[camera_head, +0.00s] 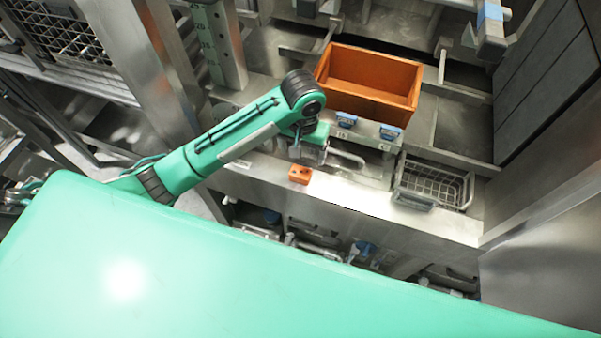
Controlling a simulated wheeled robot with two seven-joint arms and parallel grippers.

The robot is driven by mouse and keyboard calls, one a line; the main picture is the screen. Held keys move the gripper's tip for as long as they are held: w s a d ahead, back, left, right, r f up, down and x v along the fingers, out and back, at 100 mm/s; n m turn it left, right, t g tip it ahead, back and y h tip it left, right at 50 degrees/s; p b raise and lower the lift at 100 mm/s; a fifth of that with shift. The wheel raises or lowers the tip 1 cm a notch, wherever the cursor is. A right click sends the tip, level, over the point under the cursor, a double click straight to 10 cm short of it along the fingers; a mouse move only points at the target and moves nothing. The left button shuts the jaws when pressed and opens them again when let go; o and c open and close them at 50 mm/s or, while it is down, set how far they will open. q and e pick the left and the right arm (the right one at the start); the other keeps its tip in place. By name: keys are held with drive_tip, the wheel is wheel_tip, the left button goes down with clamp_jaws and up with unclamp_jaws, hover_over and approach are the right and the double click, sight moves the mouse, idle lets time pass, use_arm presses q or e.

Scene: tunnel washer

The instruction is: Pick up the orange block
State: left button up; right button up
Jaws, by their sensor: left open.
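The small orange block (300,174) lies on the steel ledge (340,194), near its front edge, in the head view. My left arm comes in from the left, and its left gripper (297,152) hangs just above and behind the block. The gripper is open and looks empty. Its fingertips are small and partly hidden by the wrist, so I cannot tell whether they touch the block. My right gripper does not show.
A large open orange bin (370,105) stands behind the ledge. A wire basket (437,182) sits to the right. Two blue-topped fittings (390,132) are in front of the bin. A steel wall (545,265) closes the right side. The ledge right of the block is clear.

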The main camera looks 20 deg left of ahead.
use_arm(q)
wheel_tip(320, 180, down, 6)
drive_tip(key=shift+f+p, duration=0.25)
drive_tip(key=shift+p, duration=0.5)
drive_tip(key=shift+w+a+f+p, duration=0.1)
drive_tip(key=shift+a+f+p, duration=0.05)
drive_tip(key=shift+f+p, duration=0.35)
drive_tip(key=f, duration=0.1)
drive_tip(key=f+p, duration=0.1)
drive_tip(key=f, duration=0.1)
drive_tip(key=shift+w+a+f+p, duration=0.1)
drive_tip(key=shift+w+a+p, duration=0.15)
drive_tip(key=shift+p, duration=0.1)
drive_tip(key=shift+f, duration=0.6)
drive_tip(key=c, duration=1.1)
wheel_tip(320, 180, up, 14)
drive_tip(key=b, duration=0.4)
wheel_tip(320, 180, up, 6)
hover_over(300, 172)
drive_tip(key=shift+p, duration=0.4)
